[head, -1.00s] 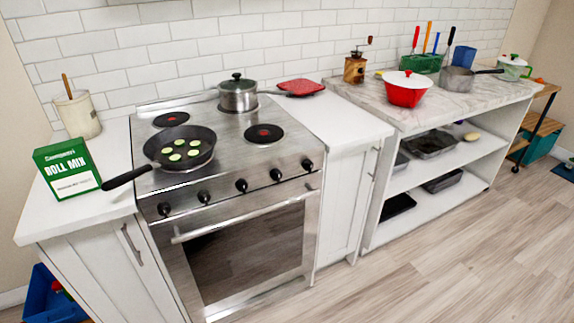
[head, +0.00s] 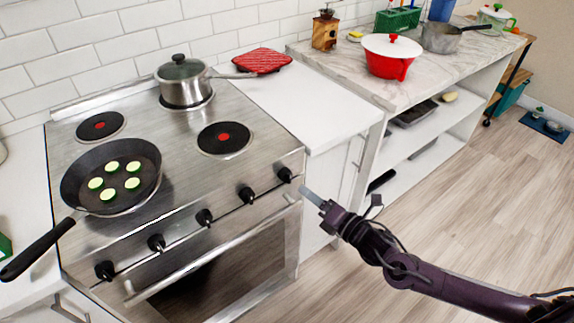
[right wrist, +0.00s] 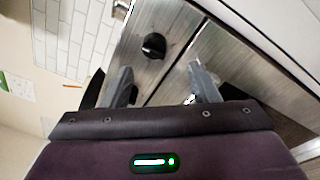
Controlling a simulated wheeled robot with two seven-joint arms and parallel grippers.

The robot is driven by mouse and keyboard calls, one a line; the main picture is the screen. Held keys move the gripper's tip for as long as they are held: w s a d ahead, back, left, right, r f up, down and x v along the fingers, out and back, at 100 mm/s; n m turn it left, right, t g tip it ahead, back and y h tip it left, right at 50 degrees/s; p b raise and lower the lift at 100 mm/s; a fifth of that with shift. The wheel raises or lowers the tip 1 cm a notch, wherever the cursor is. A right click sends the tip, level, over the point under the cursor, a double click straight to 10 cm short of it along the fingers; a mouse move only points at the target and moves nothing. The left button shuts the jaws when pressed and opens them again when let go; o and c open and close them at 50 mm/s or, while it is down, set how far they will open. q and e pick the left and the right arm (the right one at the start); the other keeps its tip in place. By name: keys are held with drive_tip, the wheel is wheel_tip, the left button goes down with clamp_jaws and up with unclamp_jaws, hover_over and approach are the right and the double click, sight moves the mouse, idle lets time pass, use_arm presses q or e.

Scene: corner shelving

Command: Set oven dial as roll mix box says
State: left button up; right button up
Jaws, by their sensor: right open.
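The oven (head: 255,255) stands at left centre with a row of several black dials on its front panel. The rightmost dial (head: 285,174) is closest to my right gripper (head: 316,198), which is open and empty, just right of and below it, apart from it. In the right wrist view a black dial (right wrist: 153,46) shows beyond and between the two open fingers (right wrist: 160,80). The dial markings are too small to read. Only a green corner of the roll mix box (head: 5,247) shows at the left edge; its text is out of view. My left gripper is not in view.
A black pan (head: 85,195) with green-edged slices sits on the front left burner, its handle over the counter. A lidded pot (head: 183,92) stands at the back. The oven door handle (head: 215,265) runs below the dials.

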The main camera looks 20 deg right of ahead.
sight(286, 176)
drive_tip(key=shift+w+a+r, duration=0.3)
drive_tip(key=shift+w+a, duration=0.1)
drive_tip(key=shift+w, duration=0.15)
drive_tip(key=shift+w+a+r, duration=0.25)
drive_tip(key=shift+w+a, duration=0.15)
drive_tip(key=shift+w, duration=0.1)
drive_tip(key=x, duration=0.4)
drive_tip(key=shift+d+f+p, duration=0.1)
drive_tip(key=shift+f+p, duration=0.05)
drive_tip(key=shift+p, duration=0.25)
drive_tip(key=shift+w, duration=0.25)
drive_tip(key=c, duration=1)
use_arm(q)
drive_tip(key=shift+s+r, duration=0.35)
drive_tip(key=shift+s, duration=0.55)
use_arm(e)
drive_tip(key=shift+o, duration=0.2)
